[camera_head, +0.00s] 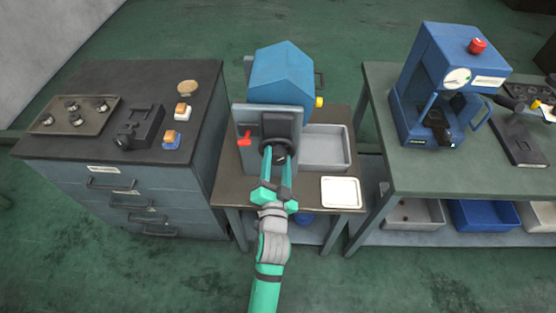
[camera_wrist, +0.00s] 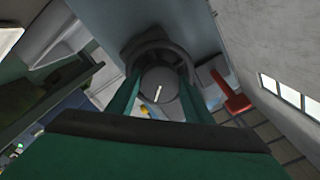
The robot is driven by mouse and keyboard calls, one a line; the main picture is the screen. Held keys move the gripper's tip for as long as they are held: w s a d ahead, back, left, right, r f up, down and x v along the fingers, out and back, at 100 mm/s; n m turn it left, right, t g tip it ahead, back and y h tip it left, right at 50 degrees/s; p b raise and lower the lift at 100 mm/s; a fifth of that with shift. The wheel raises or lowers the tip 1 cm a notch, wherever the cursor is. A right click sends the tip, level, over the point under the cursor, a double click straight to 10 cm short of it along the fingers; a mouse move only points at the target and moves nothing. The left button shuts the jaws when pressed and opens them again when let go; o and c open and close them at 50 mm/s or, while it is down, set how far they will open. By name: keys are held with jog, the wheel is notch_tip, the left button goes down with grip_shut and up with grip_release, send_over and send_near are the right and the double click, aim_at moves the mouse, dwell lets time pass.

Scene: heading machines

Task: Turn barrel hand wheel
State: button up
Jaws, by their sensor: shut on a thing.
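A dark round hand wheel (camera_head: 279,149) is on the front of a blue and grey machine (camera_head: 280,75) on the middle table. In the wrist view the wheel (camera_wrist: 165,50) shows as a dark ring around a hub with a pale mark. My gripper (camera_head: 277,160) reaches the wheel from the front. Its two green fingers, also in the wrist view (camera_wrist: 160,88), lie either side of the hub and are shut on the wheel. The exact contact at the fingertips is partly hidden.
A red lever (camera_head: 244,138) sits just left of the wheel; it also shows in the wrist view (camera_wrist: 231,93). A grey tray (camera_head: 325,148) and a white tray (camera_head: 341,192) lie to the right. A drawer cabinet (camera_head: 110,185) stands left, a bench with a blue press (camera_head: 440,85) right.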

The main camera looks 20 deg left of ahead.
jog(key=o, duration=1)
jog(key=shift+o, duration=0.2)
jog(key=shift+s, duration=0.1)
jog(key=shift+s, duration=0.25)
jog(key=v, duration=1)
jog(key=shift+s, duration=0.1)
